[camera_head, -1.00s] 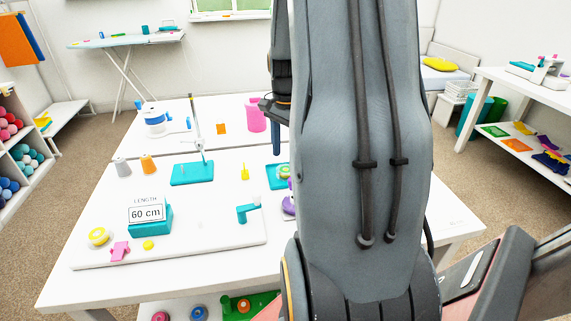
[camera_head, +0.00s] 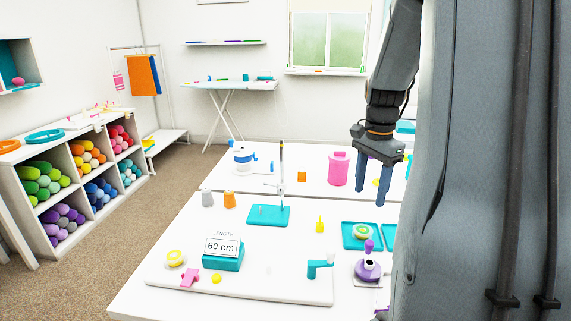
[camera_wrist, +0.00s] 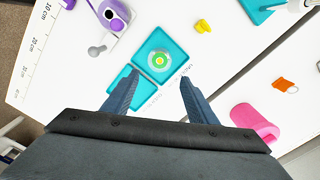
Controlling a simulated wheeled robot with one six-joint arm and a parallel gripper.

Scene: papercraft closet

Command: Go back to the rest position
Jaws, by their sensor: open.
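My gripper (camera_head: 374,190) hangs above the right part of the white table (camera_head: 215,205), fingers pointing down, apart and empty. In the wrist view my gripper (camera_wrist: 155,90) shows two spread fingers with nothing between them. Below it lie teal trays (camera_wrist: 182,38), one with a yellow-green round piece (camera_wrist: 159,60). My arm covers the right side of the head view and hides that part of the table.
A purple device (camera_head: 368,268) stands near the trays. A pink cylinder (camera_head: 339,168) is close to my gripper. A teal stand (camera_head: 268,215) with a thin upright post and a "60 cm" length display (camera_head: 223,256) stand further left. Shelves (camera_head: 75,175) line the left wall.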

